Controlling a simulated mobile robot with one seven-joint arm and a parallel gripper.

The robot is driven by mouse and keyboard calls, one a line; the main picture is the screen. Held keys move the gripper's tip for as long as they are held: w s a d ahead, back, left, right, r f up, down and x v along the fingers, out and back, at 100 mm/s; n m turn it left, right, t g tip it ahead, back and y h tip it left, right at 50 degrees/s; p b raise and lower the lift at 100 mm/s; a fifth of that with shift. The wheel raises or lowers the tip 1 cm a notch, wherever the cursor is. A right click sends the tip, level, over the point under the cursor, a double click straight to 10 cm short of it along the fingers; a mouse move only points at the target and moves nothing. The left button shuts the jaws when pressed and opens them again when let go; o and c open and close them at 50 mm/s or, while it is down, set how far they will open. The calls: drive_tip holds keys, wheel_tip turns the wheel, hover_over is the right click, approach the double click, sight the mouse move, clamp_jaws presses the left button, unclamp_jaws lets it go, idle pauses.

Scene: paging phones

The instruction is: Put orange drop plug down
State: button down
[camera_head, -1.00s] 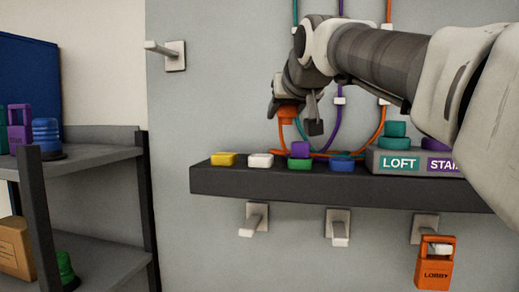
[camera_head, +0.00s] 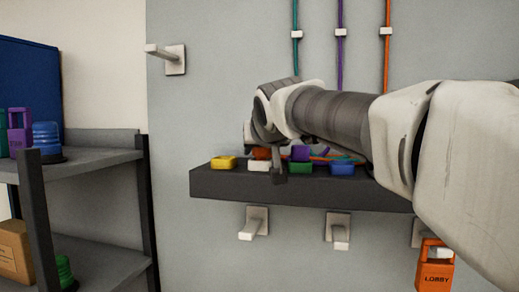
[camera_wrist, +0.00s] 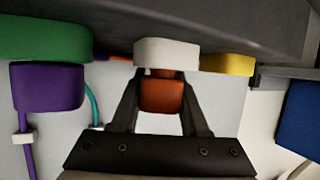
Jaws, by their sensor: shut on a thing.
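The orange drop plug (camera_head: 261,153) is between the fingers of my gripper (camera_wrist: 162,98), and its body (camera_wrist: 162,96) shows clearly in the wrist view. My gripper is shut on it, over the dark ledge. The plug is lined up with the white block (camera_head: 258,165), which also shows in the wrist view (camera_wrist: 166,53). I cannot tell whether the plug rests on it or is slightly above. In the head view my fingers (camera_head: 278,166) partly hide the block's right side.
A purple plug (camera_head: 300,153) sits on the green block (camera_head: 300,168). A yellow block (camera_head: 223,162) and blue block (camera_head: 342,168) stand along the ledge (camera_head: 320,188). An orange LOBBY tag (camera_head: 435,275) hangs below right. My arm hides the ledge's right end.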

drive_tip(key=shift+f, duration=0.1)
drive_tip(key=shift+f+b, duration=0.15)
drive_tip(key=shift+b, duration=0.15)
drive_tip(key=shift+c, duration=2.1)
unclamp_jaws()
drive_tip(key=shift+r+p, duration=0.4)
drive_tip(key=b+v, duration=0.2)
drive_tip(key=v, duration=1)
drive_tip(key=shift+f, duration=0.1)
